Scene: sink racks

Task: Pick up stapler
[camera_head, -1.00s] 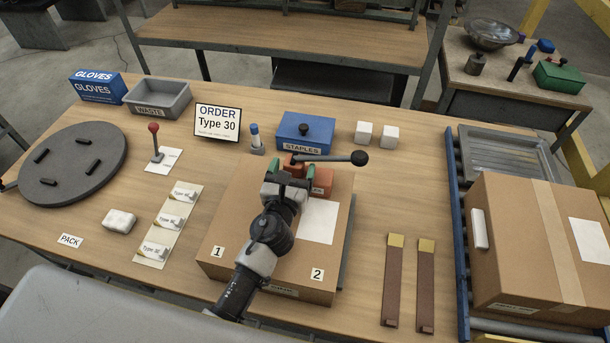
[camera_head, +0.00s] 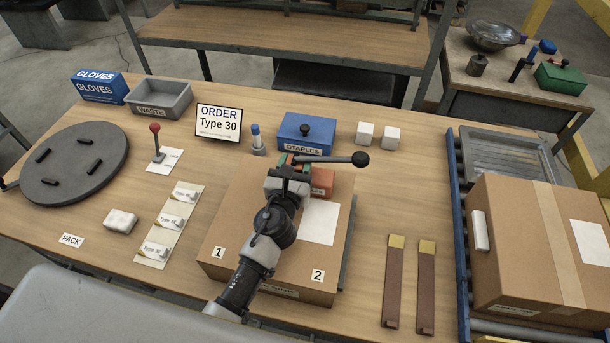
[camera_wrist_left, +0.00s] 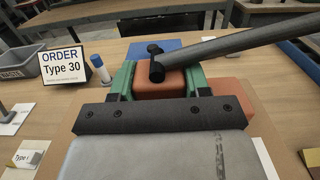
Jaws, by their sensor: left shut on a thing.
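The stapler (camera_head: 322,183) is an orange-red body with a long black lever ending in a round knob. It is at the far side of the cardboard box (camera_head: 225,232), partly hidden by my gripper. My left gripper (camera_head: 290,163) is shut on the stapler. In the left wrist view, its green-lined fingers (camera_wrist_left: 161,82) stand on either side of an orange block of the stapler (camera_wrist_left: 172,84), with the black lever running to the upper right. I cannot tell whether the stapler is clear of the box. My right gripper is not in view.
The blue STAPLES box (camera_head: 303,133) stands just behind. The ORDER sign (camera_head: 219,122), a glue-like bottle (camera_head: 256,139) and the WASTE bin (camera_head: 160,99) are to the left. Two white cubes (camera_head: 378,135) sit to the right.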

